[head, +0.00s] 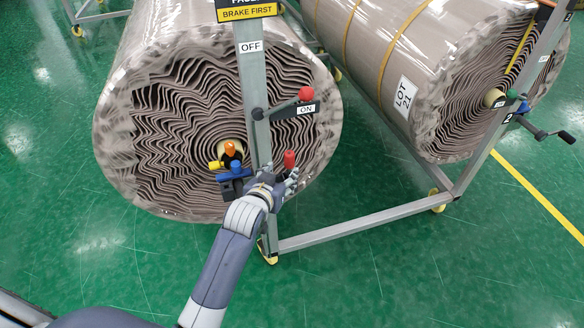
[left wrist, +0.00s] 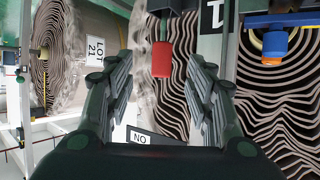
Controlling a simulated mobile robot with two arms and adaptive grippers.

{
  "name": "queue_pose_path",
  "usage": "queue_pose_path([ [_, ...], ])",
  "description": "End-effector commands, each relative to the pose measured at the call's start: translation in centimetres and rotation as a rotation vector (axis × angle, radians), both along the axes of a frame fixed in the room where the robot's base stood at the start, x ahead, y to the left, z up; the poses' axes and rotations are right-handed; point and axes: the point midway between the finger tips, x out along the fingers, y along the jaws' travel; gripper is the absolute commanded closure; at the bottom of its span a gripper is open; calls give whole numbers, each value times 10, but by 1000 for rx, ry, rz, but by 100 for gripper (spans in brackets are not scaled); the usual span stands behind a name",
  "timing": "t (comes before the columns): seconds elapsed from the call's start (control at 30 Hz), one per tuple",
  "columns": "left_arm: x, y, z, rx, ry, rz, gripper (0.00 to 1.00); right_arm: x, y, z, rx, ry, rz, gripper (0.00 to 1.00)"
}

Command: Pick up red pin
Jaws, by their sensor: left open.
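The red pin (head: 289,159) is a short red cylinder standing just right of the grey post, in front of the near roll's face. My left gripper (head: 287,182) is right below it in the head view. In the left wrist view the red pin (left wrist: 161,60) appears between the two spread fingertips of my left gripper (left wrist: 162,68), on a thin dark stem. The fingers are open, with a visible gap on either side of the pin. I cannot tell how deep the pin is between them. My right gripper is out of view.
Left of the pin are a blue knob (head: 236,167), an orange knob (head: 230,148) and a yellow one (head: 215,165). A lever with a red ball (head: 305,94) sits above on the grey post (head: 255,100). The frame's lower bar (head: 350,225) runs right.

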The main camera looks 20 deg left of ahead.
Motion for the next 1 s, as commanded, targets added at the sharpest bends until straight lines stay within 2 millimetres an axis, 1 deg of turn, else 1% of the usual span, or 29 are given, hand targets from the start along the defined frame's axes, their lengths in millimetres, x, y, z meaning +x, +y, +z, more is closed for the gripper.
queue_pose_path([
  [0.03, 2, 1, 4, -1, -7, 3, 50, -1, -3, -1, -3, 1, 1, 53],
  [0.1, 8, 2, 3, 0, -10, 4, 50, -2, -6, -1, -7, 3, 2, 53],
  [0.27, 29, 2, -7, 0, -9, 4, 50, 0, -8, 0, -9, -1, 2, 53],
  [0.4, 44, 2, -14, 0, -9, 4, 50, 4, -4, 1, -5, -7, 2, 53],
  [0.7, 59, 2, -22, 0, -9, 4, 50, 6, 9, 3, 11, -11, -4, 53],
  [0.9, 79, 2, -34, 0, -9, 4, 50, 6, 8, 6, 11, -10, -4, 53],
  [1.0, 89, 2, -40, 0, -9, 4, 50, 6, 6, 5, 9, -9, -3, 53],
])
